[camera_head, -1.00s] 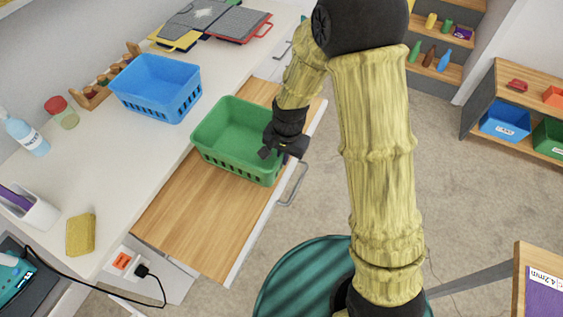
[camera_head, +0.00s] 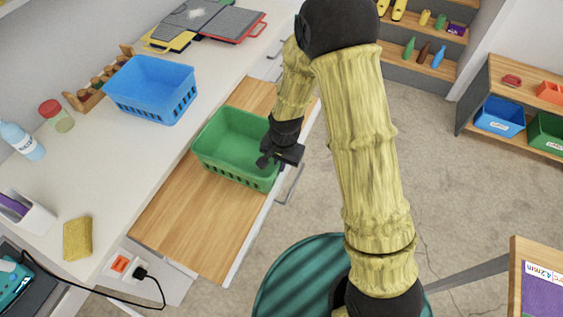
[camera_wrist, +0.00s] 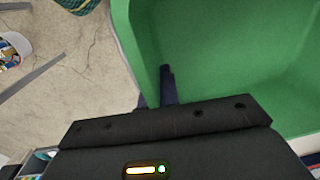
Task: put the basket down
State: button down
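The green basket (camera_head: 215,150) is upright over the wooden pull-out surface (camera_head: 195,225) beside the white counter. I cannot tell whether its base touches the wood. My gripper (camera_head: 268,155) is at the basket's right-hand wall, near the upper rim. In the wrist view the basket (camera_wrist: 230,50) fills the upper right, with one dark finger of my gripper (camera_wrist: 158,90) inside the wall and the other outside. The gripper looks shut on this wall. The basket appears empty, and its base is partly hidden.
A blue basket (camera_head: 150,88) stands on the white counter (camera_head: 105,175), with a jar (camera_head: 58,116), a bottle (camera_head: 22,140) and a yellow sponge (camera_head: 77,238). Bare wood lies below the green basket in the picture. Shelves with bins (camera_head: 500,117) stand at the right.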

jog(key=c, duration=1.6)
grip_release()
jog(key=shift+a, duration=0.1)
jog(key=shift+c, duration=0.2)
jog(key=shift+s, duration=0.1)
jog(key=shift+r, duration=0.35)
notch_tip(320, 180, up, 12)
jog(key=b, duration=0.1)
jog(key=shift+d+f, duration=0.25)
jog(key=shift+d, duration=0.2)
jog(key=shift+d, duration=0.1)
